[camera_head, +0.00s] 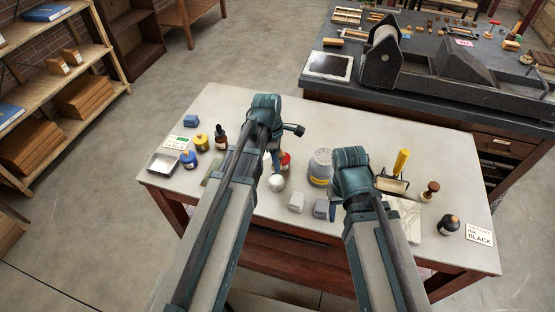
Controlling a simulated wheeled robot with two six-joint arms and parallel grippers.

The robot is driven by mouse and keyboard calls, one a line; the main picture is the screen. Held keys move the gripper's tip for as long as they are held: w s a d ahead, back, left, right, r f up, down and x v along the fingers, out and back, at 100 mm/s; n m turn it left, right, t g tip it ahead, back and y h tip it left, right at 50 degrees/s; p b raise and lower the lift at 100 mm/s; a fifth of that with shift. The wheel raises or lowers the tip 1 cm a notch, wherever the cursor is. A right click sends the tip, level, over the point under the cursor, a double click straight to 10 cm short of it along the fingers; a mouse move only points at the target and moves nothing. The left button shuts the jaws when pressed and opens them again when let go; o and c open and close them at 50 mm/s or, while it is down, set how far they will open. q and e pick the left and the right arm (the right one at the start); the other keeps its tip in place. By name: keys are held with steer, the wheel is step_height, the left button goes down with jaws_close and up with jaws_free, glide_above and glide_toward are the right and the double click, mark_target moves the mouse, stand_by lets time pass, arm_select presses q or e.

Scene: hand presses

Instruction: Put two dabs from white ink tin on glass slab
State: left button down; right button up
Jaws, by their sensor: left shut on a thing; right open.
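A small round white tin (276,183), which looks like the white ink tin, stands on the pale table just right of my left arm. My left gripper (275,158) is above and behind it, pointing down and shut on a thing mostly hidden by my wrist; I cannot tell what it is. A pale flat slab (414,216), perhaps the glass slab, lies right of my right arm, which partly covers it. My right gripper (334,208) is open, low over the table at the grey blocks' right. I cannot make out any dabs.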

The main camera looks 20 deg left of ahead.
stand_by(0.7)
arm_select(q)
step_height(320, 180, down, 6)
steer(key=b, duration=0.6)
steer(key=shift+f+b, duration=0.45)
steer(key=shift+b, duration=0.2)
stand_by(1.8)
step_height(320, 180, up, 7)
steer(key=p, duration=0.7)
stand_by(0.3)
stand_by(0.5)
